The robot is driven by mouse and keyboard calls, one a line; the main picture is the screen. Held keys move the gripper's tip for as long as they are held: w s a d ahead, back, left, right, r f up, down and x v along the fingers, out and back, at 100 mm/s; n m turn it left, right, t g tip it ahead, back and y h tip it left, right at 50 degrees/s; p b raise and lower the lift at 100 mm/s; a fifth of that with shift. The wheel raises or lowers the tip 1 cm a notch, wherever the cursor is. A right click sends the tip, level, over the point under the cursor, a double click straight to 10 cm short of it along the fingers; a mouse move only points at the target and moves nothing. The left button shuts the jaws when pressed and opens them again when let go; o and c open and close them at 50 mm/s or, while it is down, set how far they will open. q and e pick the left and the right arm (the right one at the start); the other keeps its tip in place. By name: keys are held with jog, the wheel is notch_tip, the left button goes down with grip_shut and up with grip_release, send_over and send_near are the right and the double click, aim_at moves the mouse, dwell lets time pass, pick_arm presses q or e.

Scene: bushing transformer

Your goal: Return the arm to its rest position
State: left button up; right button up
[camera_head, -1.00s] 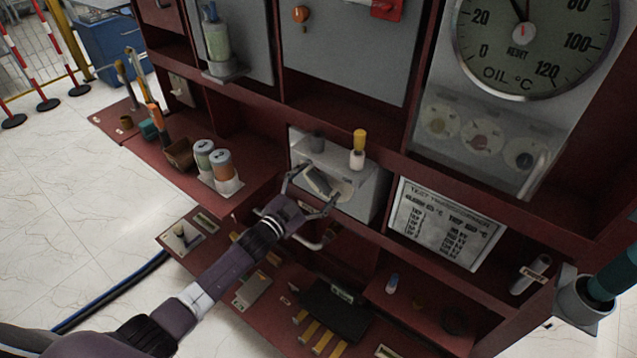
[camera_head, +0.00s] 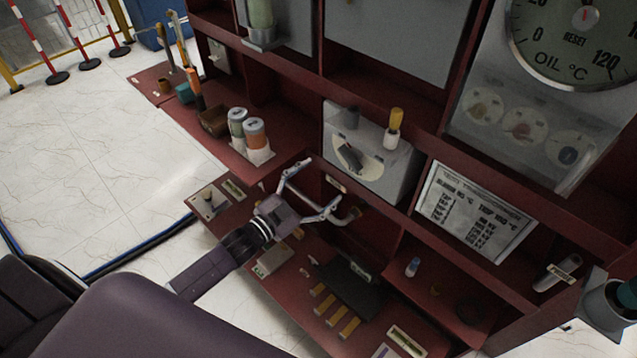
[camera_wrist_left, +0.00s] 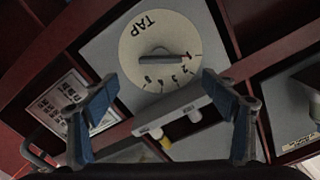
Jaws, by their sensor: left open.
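My left gripper (camera_head: 314,189) is open and empty in the head view. It hangs in front of the red cabinet, below and to the left of the grey tap box. In the left wrist view its two blue-padded fingers (camera_wrist_left: 162,118) stand wide apart with nothing between them. The tap box (camera_head: 397,185) carries a pale dial with a dark knob (camera_head: 350,157). In the left wrist view the dial marked TAP (camera_wrist_left: 138,40) and its knob (camera_wrist_left: 165,57) lie beyond the fingers, apart from them. My right gripper is not in view.
The red cabinet shelf (camera_head: 185,113) holds two cans (camera_head: 246,132) on a pale base. A yellow-topped white piece (camera_head: 394,128) stands on the tap box. An oil gauge (camera_head: 580,40) and a text plate (camera_head: 470,215) are to the right. Open tiled floor (camera_head: 90,160) lies left.

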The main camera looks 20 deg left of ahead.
pick_arm(q)
jog(key=shift+s+a, duration=0.1)
jog(key=shift+s, duration=0.05)
jog(key=shift+f, duration=0.1)
dwell(0.3)
jog(key=s+a+f+n+g+y, duration=0.2)
jog(key=s+f, duration=0.3)
jog(key=f, duration=0.5)
jog(key=s+a+f+n+g+y, duration=0.1)
jog(key=s+f+g+y, duration=0.3)
jog(key=f, duration=0.7)
jog(key=s+a+f+n+g+h, duration=0.1)
jog(key=s+a+f+n, duration=0.1)
jog(key=s+f, duration=0.65)
jog(key=s+d+f+g, duration=0.1)
jog(key=s+f+g, duration=0.2)
jog(key=s+f, duration=0.3)
jog(key=s+d+f+n+g, duration=0.1)
jog(key=s+f, duration=0.5)
jog(key=s, duration=0.9)
jog(key=s+d+f+n+g+y, duration=0.1)
jog(key=s+d+f+g, duration=0.2)
jog(key=s, duration=0.8)
notch_tip(320, 180, down, 3)
jog(key=shift+d+f+g, duration=0.1)
jog(key=shift+d+g, duration=0.1)
jog(key=shift+g, duration=0.8)
